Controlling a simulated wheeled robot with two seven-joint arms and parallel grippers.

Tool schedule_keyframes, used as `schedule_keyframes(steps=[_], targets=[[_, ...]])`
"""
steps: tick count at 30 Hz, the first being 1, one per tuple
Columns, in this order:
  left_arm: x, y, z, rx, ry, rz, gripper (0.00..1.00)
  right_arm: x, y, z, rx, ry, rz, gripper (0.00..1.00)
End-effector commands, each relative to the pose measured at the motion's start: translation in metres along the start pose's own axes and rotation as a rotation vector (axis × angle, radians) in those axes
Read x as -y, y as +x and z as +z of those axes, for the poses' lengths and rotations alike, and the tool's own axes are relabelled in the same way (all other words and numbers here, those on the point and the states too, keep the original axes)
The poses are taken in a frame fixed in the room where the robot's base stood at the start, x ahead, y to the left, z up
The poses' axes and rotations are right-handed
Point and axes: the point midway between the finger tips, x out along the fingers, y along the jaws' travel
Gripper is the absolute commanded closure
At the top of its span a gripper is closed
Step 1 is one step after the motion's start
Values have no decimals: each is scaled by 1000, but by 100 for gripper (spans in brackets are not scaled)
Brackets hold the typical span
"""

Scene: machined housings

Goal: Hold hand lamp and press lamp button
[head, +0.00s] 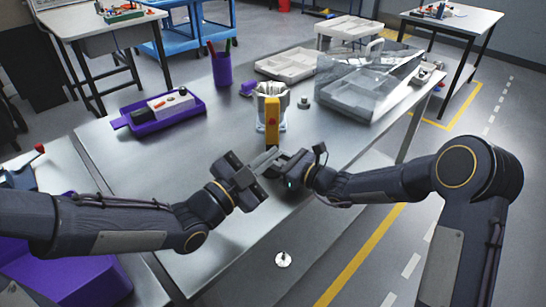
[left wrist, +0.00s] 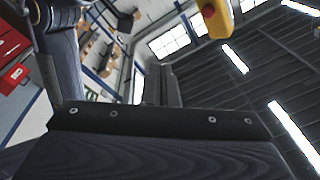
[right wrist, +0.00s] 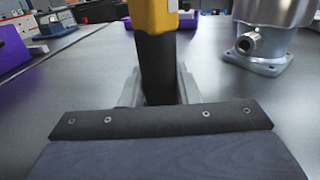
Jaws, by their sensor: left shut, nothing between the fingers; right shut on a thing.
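The hand lamp (head: 272,112) is yellow with a small red-orange button on the side facing me, and stands upright in the head view. Its dark lower handle (right wrist: 157,65) is between the fingers of my right gripper (right wrist: 158,88), which is shut on it. The right gripper also shows in the head view (head: 282,158). My left gripper (head: 270,157) is shut and empty, its fingertips close to the right gripper, below the button. In the left wrist view its fingers (left wrist: 163,85) are together, and part of the yellow lamp (left wrist: 214,16) shows above right. Whether the left fingertips touch anything is hidden.
A metal housing (right wrist: 272,35) stands on the table (head: 170,165) just behind the lamp. A purple tray (head: 187,112) and a purple pen cup (head: 222,70) are to the left. Grey compartment trays (head: 287,65) and a clear-lidded box (head: 355,98) are behind and right.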

Motion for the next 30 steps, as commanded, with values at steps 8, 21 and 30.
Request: schedule_keyframes(steps=[8,21,30], targets=[[20,26,19,2,0,-3,100,0,0,0,0,0,0,99],[42,56,42,4,0,-2,100,0,0,0,0,0,0,99],[43,57,42,4,0,-2,100,0,0,0,0,0,0,99]])
